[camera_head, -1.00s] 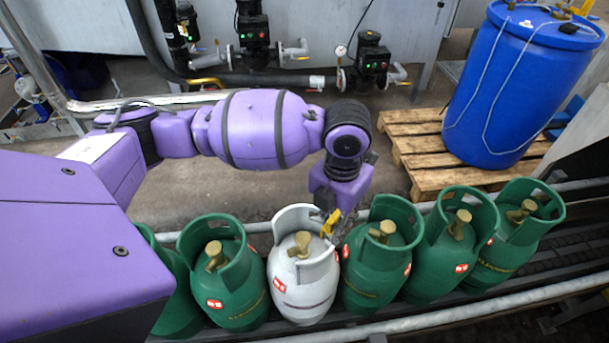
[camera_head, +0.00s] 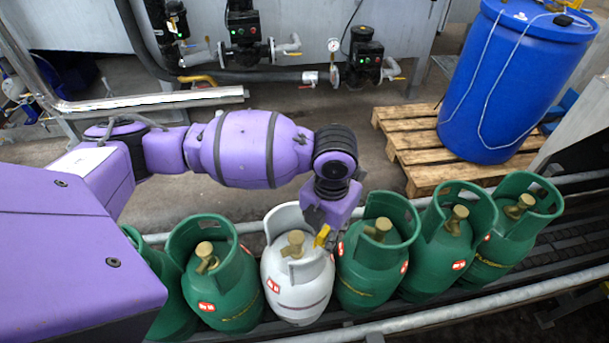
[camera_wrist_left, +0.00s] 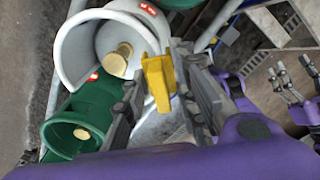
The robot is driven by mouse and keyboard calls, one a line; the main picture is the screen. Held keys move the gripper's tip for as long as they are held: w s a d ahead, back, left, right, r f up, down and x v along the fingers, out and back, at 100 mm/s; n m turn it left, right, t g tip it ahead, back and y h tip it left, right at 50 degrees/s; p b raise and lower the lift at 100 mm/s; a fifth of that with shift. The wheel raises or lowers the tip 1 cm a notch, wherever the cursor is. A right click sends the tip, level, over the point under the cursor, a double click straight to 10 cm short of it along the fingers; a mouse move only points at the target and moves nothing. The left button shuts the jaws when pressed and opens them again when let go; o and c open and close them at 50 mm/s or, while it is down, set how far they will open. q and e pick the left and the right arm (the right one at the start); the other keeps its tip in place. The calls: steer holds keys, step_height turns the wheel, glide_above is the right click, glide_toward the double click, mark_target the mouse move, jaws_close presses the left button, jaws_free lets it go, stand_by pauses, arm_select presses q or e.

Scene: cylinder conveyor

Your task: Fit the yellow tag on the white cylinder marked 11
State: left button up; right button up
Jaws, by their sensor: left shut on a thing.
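The white cylinder (camera_head: 297,283) stands upright in the row of green cylinders, with a brass valve inside its open collar. The marks on its red-and-white label are too small to read. My left gripper (camera_head: 325,233) points down at the right side of that collar, shut on the yellow tag (camera_head: 322,236). In the left wrist view the yellow tag (camera_wrist_left: 158,82) sits between the fingers of my left gripper (camera_wrist_left: 160,85), against or very near the white collar (camera_wrist_left: 75,60). I cannot tell if they touch.
Green cylinders (camera_head: 373,265) stand close on both sides of the white one. A grey rail (camera_head: 450,315) runs along the front of the conveyor. Behind are a wooden pallet (camera_head: 420,165) with a blue drum (camera_head: 510,90), and pipes with valves (camera_head: 245,50).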

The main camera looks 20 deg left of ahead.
arm_select(q)
steer(key=shift+w+r, duration=0.1)
arm_select(e)
steer(key=shift+s+d+f, duration=0.1)
steer(key=shift+s+d, duration=0.05)
steer(key=shift+s, duration=0.1)
arm_select(q)
steer(key=shift+d, duration=0.1)
arm_select(e)
steer(key=shift+w+r, duration=0.2)
steer(key=shift+r, duration=0.05)
steer(key=shift+w+a, duration=0.1)
steer(key=shift+a, duration=0.15)
stand_by(0.3)
arm_select(q)
steer(key=shift+p, duration=0.3)
arm_select(e)
steer(key=shift+w+r, duration=0.1)
steer(key=shift+r, duration=0.05)
steer(key=shift+w+d+r, duration=0.1)
steer(key=shift+r, duration=0.1)
steer(key=shift+d, duration=0.2)
steer(key=shift+w+a+r, duration=0.15)
steer(key=shift+w+r, duration=0.1)
steer(key=shift+a, duration=0.1)
stand_by(0.4)
